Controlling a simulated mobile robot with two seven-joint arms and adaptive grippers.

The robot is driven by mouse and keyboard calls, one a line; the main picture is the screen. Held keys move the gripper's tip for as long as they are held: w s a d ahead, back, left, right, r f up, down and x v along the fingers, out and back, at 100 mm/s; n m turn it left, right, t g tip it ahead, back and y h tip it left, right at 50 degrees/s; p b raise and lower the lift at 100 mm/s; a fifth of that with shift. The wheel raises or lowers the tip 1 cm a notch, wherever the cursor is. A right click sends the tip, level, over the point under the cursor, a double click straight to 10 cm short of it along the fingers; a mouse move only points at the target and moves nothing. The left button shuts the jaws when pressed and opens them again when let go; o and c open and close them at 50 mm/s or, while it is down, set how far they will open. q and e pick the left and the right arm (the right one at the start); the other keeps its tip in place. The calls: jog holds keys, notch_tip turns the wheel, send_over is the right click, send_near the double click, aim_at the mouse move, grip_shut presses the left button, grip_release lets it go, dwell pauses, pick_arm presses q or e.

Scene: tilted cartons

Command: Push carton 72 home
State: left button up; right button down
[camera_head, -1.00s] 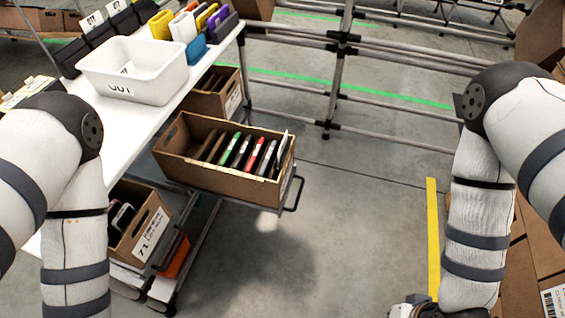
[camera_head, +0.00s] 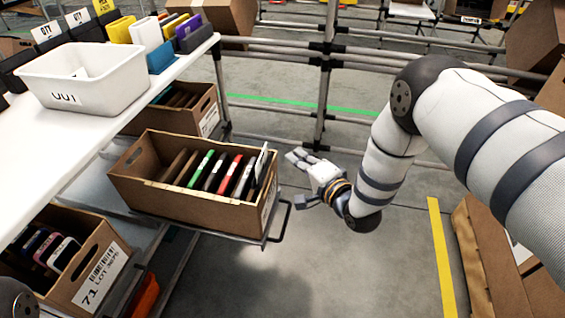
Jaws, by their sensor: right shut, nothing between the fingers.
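The pulled-out carton (camera_head: 185,200), an open brown box, sits tilted on a wire-handled tray (camera_head: 284,222) that sticks out from the rack. It holds a row of thin cases, some green, red and black. A white label shows edge-on at its right end; its number cannot be read. My left gripper is out of view; only a bit of my left arm shows at the lower left corner.
Carton 71 (camera_head: 92,285) sits lower left, and another carton (camera_head: 205,112) sits behind the pulled-out one. A white bin (camera_head: 85,88) stands on the white tabletop (camera_head: 40,145). Pipe rails (camera_head: 328,80) run behind. Brown boxes (camera_head: 490,250) stand right; the floor between is clear.

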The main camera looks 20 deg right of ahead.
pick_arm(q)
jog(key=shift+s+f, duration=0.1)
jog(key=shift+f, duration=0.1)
pick_arm(e)
jog(key=a, duration=0.1)
jog(key=w+a, duration=0.1)
jog(key=a+f, duration=0.1)
jog(key=shift+w+a, duration=0.1)
jog(key=shift+w, duration=0.3)
